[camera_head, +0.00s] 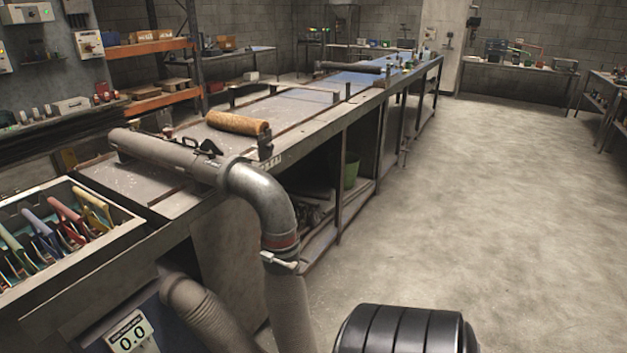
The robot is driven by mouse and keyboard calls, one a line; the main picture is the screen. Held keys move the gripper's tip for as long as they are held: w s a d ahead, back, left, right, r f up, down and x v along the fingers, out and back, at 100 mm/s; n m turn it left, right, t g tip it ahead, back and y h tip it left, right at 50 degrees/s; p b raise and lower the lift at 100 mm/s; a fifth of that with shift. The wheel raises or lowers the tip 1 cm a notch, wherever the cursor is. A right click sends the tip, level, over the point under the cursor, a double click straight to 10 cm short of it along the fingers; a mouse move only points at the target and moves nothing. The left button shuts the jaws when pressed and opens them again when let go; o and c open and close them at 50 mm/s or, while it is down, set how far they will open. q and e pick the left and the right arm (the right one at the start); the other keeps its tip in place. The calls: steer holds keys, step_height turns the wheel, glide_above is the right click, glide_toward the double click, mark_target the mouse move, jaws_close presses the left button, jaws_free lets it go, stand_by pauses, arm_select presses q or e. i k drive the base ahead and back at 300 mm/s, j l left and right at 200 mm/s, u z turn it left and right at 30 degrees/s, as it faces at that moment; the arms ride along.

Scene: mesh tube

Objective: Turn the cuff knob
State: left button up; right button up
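A grey metal pipe (165,150) lies along the near end of the long bench and turns down through a shiny elbow (262,198). A cuff with a reddish band (281,243) sits at the elbow's lower end, above a grey hose (287,310). A small pale lever-like piece (280,261) sticks out at this cuff; it may be the cuff knob, but I cannot tell for sure. A black latch or clamp (208,147) sits on top of the pipe. Neither of my grippers is in view.
A tray (130,222) of coloured-handled tools stands at the left. A brown roll (236,123) lies on the bench. A green bucket (350,172) stands underneath. The concrete floor (470,210) at the right is clear.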

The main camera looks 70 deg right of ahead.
mark_target(293, 268)
steer(key=z, duration=2)
